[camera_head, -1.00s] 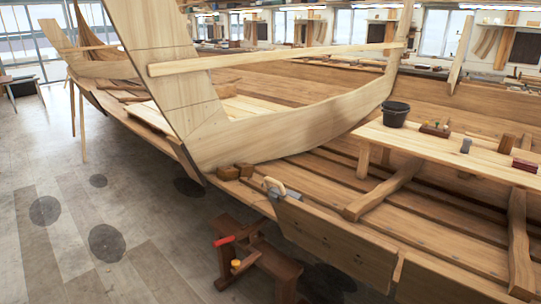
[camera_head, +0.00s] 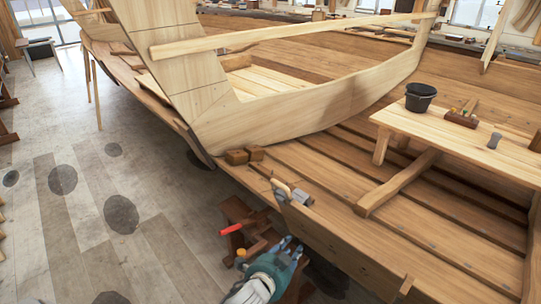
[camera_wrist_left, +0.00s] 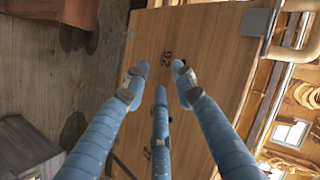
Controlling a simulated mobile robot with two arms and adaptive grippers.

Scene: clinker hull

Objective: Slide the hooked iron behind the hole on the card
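My left gripper (camera_head: 287,249) comes in at the bottom of the head view, beside the low brown stool and under the hull's edge. In the left wrist view its blue fingers (camera_wrist_left: 158,75) are spread with nothing between them, facing a wooden plank (camera_wrist_left: 200,40) marked "92". A red-handled tool (camera_head: 232,229) lies on the stool, left of the gripper; its far end is too small to make out. I cannot tell whether it is the hooked iron. I cannot pick out a card with a hole. My right gripper is not in view.
The stool (camera_head: 238,208) also bears an orange-topped item (camera_head: 241,253). A grey clamp-like tool (camera_head: 302,197) sits on the plank's top edge. A bench (camera_head: 470,142) with a black bucket (camera_head: 420,97) stands at right. The floor at left (camera_head: 80,235) is mostly clear.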

